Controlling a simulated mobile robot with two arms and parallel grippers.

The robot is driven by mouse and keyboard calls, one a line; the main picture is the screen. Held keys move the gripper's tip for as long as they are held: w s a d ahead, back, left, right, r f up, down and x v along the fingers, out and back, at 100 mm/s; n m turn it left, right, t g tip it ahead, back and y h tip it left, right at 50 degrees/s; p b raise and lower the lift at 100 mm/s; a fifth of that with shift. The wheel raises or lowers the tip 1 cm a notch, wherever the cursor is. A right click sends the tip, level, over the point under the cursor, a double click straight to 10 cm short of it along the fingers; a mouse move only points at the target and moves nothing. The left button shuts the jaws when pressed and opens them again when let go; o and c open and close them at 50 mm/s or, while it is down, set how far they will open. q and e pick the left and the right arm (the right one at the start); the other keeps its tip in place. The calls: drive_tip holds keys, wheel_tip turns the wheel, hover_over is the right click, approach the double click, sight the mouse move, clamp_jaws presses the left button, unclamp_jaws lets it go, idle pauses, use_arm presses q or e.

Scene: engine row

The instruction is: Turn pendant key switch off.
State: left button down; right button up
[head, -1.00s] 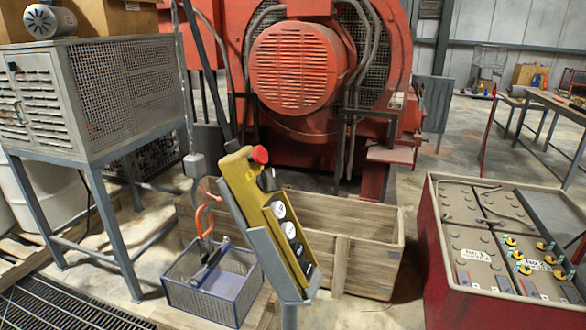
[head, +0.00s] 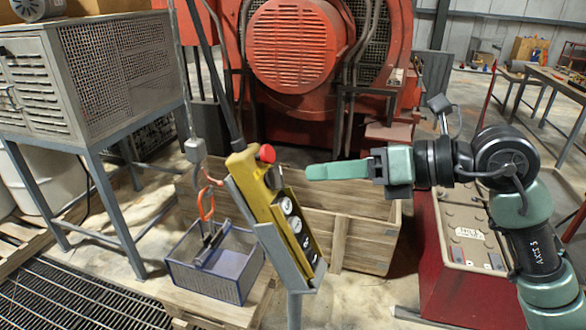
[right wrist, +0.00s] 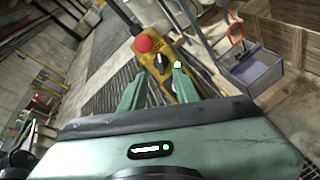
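The yellow pendant (head: 262,195) stands tilted in a grey holder on a post, with a red button (head: 266,153) at its top and several round white-and-black controls down its face. A small dark part, seemingly the key switch (head: 274,178), sits on its right side; in the right wrist view a black knob (right wrist: 160,63) shows below the red button. My right gripper (head: 309,172) is just right of the pendant, pointing at that part. My left gripper is not in view.
A wooden crate (head: 368,225) stands behind the pendant, and a blue-rimmed wire basket (head: 215,270) is to its left. A red battery box (head: 440,270) is under my right arm. Cables hang by the pendant. A red engine (head: 300,50) fills the back.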

sight(282, 176)
drive_tip(key=p+x, duration=0.2)
drive_tip(key=x, duration=0.5)
drive_tip(key=shift+r+p, duration=0.1)
drive_tip(key=shift+p, duration=0.3)
drive_tip(key=shift+w+a+f, duration=0.2)
drive_tip(key=shift+a+f, duration=0.05)
drive_tip(key=shift+a, duration=0.1)
clamp_jaws()
